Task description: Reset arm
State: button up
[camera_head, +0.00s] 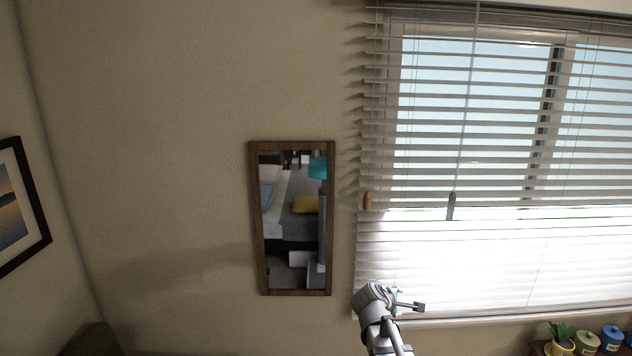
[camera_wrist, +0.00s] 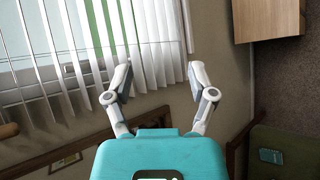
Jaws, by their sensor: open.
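My gripper (camera_wrist: 160,82) is open in the wrist view, with its two pale grey fingers spread apart in front of its teal body. Nothing sits between the fingers, and it holds nothing. Beyond the fingers are the slats of the window blinds (camera_wrist: 60,50) and bare wall. In the head view my grey arm (camera_head: 377,312) rises from the bottom edge, in front of the lower left corner of the window. I cannot make out the fingers clearly there.
A wood-framed mirror (camera_head: 252,220) hangs left of the blinds (camera_head: 480,170). A dark-framed picture (camera_head: 42,235) hangs on the left wall. A potted plant (camera_head: 562,340) and small jars (camera_head: 588,340) stand at the lower right. A wooden box-like shape (camera_wrist: 268,18) is at the wrist view's upper right.

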jog(key=s+a+f+m+g+y+b, duration=0.3)
jog(key=s+f+m+g+y+b, duration=0.1)
jog(key=s+f, duration=0.6)
jog(key=s+a+f+m+g+y+b, duration=0.3)
jog(key=s+f+m+g+b, duration=0.1)
jog(key=s+f+m+b, duration=0.3)
jog(key=s+f+m, duration=0.2)
jog(key=s+f, duration=0.1)
jog(key=shift+a+f+y, duration=0.15)
jog(key=shift+f+y, duration=0.05)
jog(key=shift+y, duration=0.2)
